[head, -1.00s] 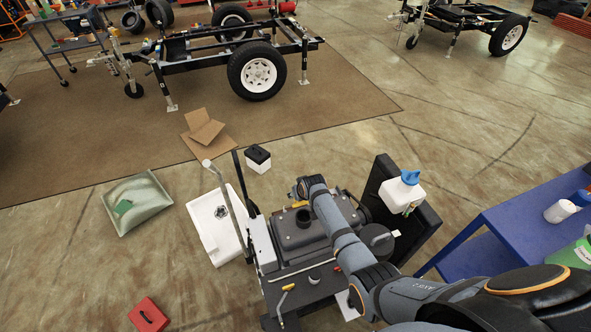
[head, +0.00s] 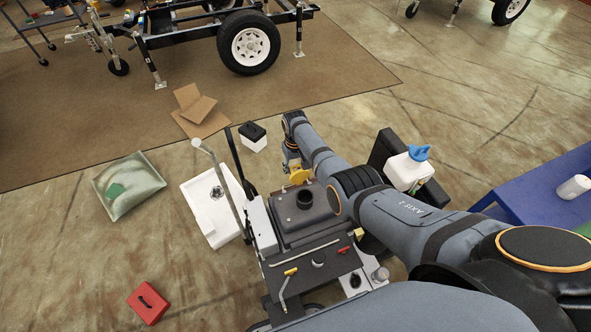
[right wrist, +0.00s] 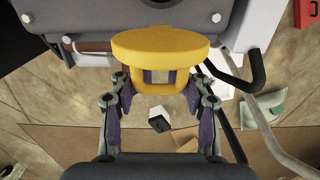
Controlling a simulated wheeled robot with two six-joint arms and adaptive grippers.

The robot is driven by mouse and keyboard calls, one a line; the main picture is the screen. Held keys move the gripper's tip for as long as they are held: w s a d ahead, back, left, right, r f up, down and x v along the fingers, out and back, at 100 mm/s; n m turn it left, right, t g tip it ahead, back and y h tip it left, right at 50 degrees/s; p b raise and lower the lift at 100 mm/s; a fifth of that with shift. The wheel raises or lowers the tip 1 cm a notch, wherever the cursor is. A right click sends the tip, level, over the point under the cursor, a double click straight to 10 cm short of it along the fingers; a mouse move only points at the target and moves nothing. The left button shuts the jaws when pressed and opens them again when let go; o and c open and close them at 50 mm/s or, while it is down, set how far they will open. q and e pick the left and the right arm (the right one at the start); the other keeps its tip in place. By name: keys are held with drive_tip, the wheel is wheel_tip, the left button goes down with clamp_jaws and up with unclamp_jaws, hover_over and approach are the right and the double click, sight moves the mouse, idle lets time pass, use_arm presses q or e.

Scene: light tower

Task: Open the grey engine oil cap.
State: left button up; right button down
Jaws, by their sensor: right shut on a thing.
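The grey engine block (head: 315,222) stands low on the machine in the middle of the head view. A dark grey cylinder (head: 305,198) stands upright on its top; I cannot tell if it is a cap or an open neck. No part plainly shows as a grey oil cap. A yellow cap (head: 299,176) with a loop handle is at the engine's far side. It fills the top of the right wrist view (right wrist: 160,45). My right gripper (head: 293,163) is shut on the yellow cap's handle, with a finger on each side. My left gripper is not in view.
A white tray (head: 199,204) and an upright bar (head: 222,185) stand left of the engine. A white jug with a blue lid (head: 408,170) stands to the right. A blue table (head: 520,195) is at the far right. A red box (head: 148,303) lies on the open floor.

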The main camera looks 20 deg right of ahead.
drive_tip(key=shift+w+a+r, duration=0.1)
drive_tip(key=shift+w+r, duration=0.4)
drive_tip(key=shift+r, duration=0.05)
drive_tip(key=c, duration=1)
unclamp_jaws()
drive_tip(key=shift+c, duration=0.2)
drive_tip(key=shift+o, duration=0.6)
drive_tip(key=shift+s+a, duration=0.15)
drive_tip(key=shift+s, duration=0.1)
drive_tip(key=shift+f, duration=0.1)
wheel_tip(320, 180, up, 12)
drive_tip(key=shift+s, duration=0.1)
